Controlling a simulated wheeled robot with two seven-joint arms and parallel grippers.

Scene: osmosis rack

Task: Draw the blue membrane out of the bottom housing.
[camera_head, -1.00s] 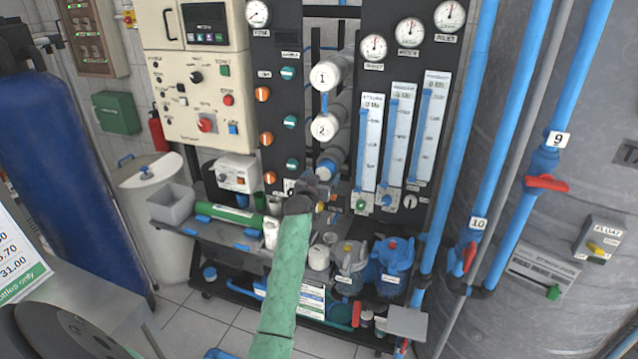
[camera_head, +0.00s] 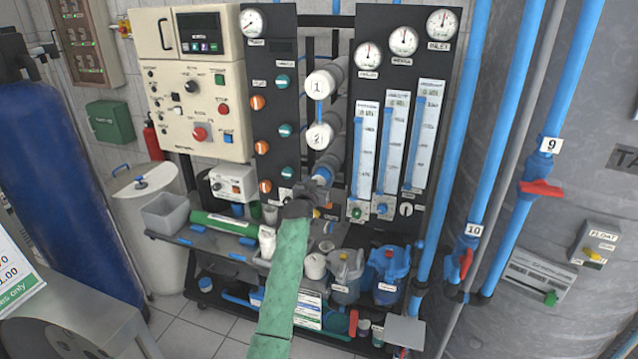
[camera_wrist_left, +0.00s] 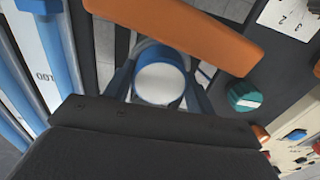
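The blue membrane (camera_head: 323,175) shows as a short blue section at the front of the bottom housing (camera_head: 331,159), a grey tube under the white caps marked 1 and 2. In the left wrist view a white round end face (camera_wrist_left: 160,83) with blue around it sits just beyond the dark gripper body. My left gripper (camera_head: 318,191) is right at the membrane's front end, its arm rising from the bottom of the head view. My right gripper is not in view.
Orange and teal knobs (camera_head: 264,186) line the black panel left of the housings. Flow meters (camera_head: 364,150) stand close on the right. An orange bar (camera_wrist_left: 190,30) crosses the wrist view.

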